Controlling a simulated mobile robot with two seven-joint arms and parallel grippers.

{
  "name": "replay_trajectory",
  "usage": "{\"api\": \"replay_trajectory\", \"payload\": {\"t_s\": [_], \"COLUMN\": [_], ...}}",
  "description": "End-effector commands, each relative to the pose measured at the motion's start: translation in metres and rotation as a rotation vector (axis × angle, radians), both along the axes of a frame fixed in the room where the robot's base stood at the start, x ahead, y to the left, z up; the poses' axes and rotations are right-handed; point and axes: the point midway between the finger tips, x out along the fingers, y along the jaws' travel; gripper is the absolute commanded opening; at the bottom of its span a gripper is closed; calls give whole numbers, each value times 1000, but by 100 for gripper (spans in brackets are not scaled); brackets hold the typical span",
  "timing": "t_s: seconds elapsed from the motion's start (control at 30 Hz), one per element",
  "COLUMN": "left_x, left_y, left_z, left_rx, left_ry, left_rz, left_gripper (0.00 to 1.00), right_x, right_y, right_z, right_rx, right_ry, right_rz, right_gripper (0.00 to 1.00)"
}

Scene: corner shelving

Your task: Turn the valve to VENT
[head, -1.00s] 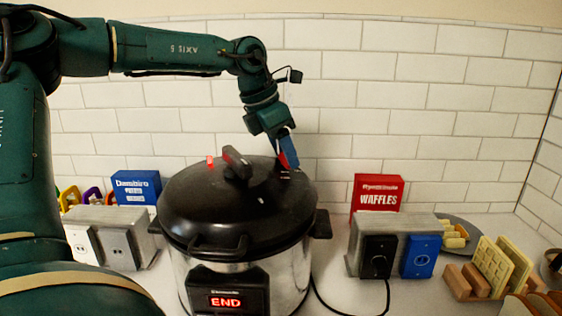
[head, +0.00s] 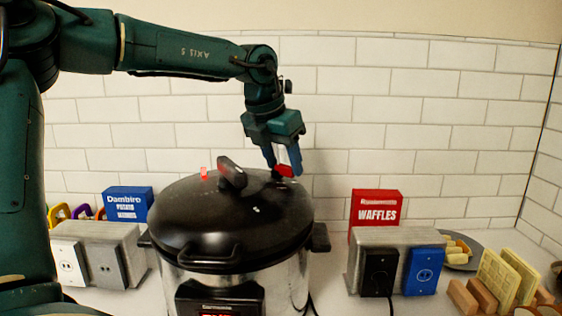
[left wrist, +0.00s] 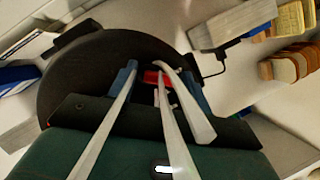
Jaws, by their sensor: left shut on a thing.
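A pressure cooker with a round black lid (head: 180,215) and a steel body stands on the counter. The small red valve (head: 285,171) sits at the back right of the lid. My left gripper (head: 283,166) reaches down from above with its blue-tipped fingers on either side of the valve, shut on it. In the left wrist view the red valve (left wrist: 155,77) shows between the fingers, over the dark lid (left wrist: 75,85). The VENT marking is not legible. My right gripper is not in view.
The lid's black handle (head: 231,172) stands close left of the gripper. Outlet boxes (head: 102,255) and a blue carton (head: 128,204) are left of the cooker. A red waffles carton (head: 376,208), another outlet box (head: 398,236) and toast racks are right. The wall behind is tiled.

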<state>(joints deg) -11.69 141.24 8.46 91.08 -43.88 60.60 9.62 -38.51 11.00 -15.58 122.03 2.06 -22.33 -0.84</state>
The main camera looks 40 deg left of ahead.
Motion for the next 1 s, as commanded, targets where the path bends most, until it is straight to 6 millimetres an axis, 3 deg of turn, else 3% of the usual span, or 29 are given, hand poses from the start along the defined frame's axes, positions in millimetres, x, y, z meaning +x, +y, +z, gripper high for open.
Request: {"api": "replay_trajectory", "payload": {"t_s": [0.23,0.27,0.43,0.8,1.0], "left_x": [-1,-1,-1,-1,-11], "left_y": [-5,-5,-4,-2,-2], "left_z": [-3,-3,-2,2,27], "left_rx": [-13,-13,-10,-6,-6], "left_ry": [9,9,7,1,-3], "left_rz": [-4,-4,-4,-3,-3], "left_gripper": [27,51,64,64,64], "right_x": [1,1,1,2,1], "right_y": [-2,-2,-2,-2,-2], "right_z": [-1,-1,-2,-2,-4], "right_rx": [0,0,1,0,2], "right_ry": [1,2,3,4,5], "right_rz": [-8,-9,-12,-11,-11], "right_gripper": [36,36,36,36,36]}}
